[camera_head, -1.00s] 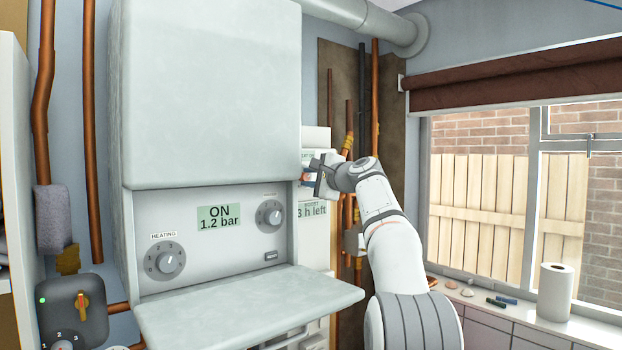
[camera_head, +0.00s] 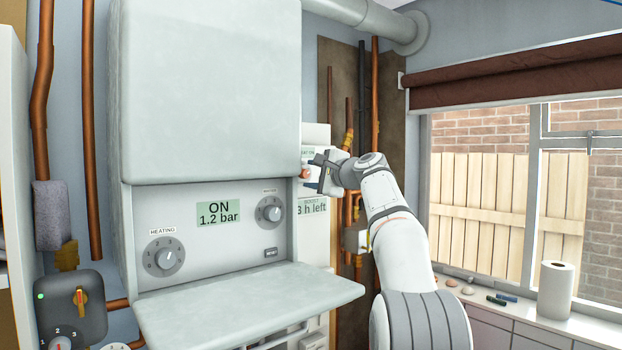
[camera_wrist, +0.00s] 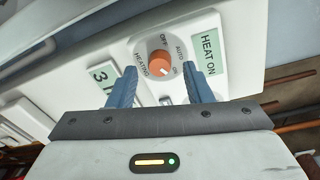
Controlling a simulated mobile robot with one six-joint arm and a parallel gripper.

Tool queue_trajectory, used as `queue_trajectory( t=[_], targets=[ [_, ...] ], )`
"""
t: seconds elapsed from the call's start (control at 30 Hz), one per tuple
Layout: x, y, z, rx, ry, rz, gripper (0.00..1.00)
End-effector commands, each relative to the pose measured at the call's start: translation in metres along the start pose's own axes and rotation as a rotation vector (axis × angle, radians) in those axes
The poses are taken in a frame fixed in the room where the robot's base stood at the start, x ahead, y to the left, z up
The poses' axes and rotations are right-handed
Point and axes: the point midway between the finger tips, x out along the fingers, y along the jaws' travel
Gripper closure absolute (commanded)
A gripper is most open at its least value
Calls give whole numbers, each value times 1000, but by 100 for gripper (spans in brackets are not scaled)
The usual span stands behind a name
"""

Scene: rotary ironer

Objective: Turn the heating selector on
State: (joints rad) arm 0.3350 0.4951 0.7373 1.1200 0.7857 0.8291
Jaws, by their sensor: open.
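The heating selector is an orange round knob (camera_wrist: 160,64) on a white panel, marked OFF, AUTO, ON and HEATING. A pale mark on it faces the lower right, towards ON. The small display (camera_wrist: 209,50) beside it reads HEAT ON. My gripper (camera_wrist: 160,72) is open, with one blue finger on each side of the knob in the wrist view; I cannot tell whether they touch it. In the head view my gripper (camera_head: 313,172) is just right of the small orange knob (camera_head: 304,173), with nothing held.
The boiler (camera_head: 210,95) stands left, with its own grey HEATING dial (camera_head: 163,257) and a display (camera_head: 218,213) reading ON 1.2 bar. A flap (camera_head: 250,302) juts out below. Copper pipes (camera_head: 375,95) run behind my arm. A paper roll (camera_head: 556,290) stands on the sill.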

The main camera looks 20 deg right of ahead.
Motion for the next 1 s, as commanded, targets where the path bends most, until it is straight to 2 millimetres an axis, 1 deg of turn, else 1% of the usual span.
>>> queue_trajectory(
  t=[0.03, 0.2, 0.3, 0.4, 0.53, 1.0],
  targets=[
    [-10, 4, -1, -2, 2, -2, 54],
    [-40, 4, -2, -2, 2, -2, 54],
    [-52, 3, -2, 0, 2, -1, 54],
    [-59, 2, -1, 0, 1, -1, 54],
    [-62, 1, -1, 0, 1, 0, 54],
    [-61, 1, 0, 0, -1, 0, 54]
  ],
)
